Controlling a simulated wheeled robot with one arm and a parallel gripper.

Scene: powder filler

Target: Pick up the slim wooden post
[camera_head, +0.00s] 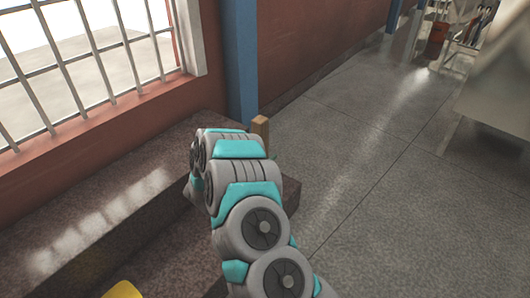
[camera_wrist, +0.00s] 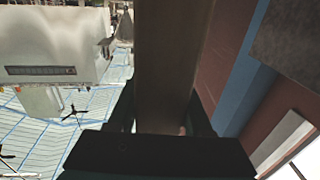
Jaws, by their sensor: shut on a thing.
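The slim wooden post (camera_head: 260,128) shows in the head view as a short light-brown end just behind my arm. The rest of it is hidden there. In the wrist view the post (camera_wrist: 165,60) runs as a broad brown band from the top edge down between the dark fingers of my gripper (camera_wrist: 162,115). My gripper is shut on the post. In the head view the gripper is hidden behind my grey and teal arm. I cannot tell whether the post's lower end touches the floor.
A stone ledge (camera_head: 130,180) lies left of my arm below a barred window (camera_head: 80,60). A blue pillar (camera_head: 239,60) stands against the red wall behind the post. Grey floor (camera_head: 370,190) is open to the right. A white machine (camera_head: 500,95) stands at the right.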

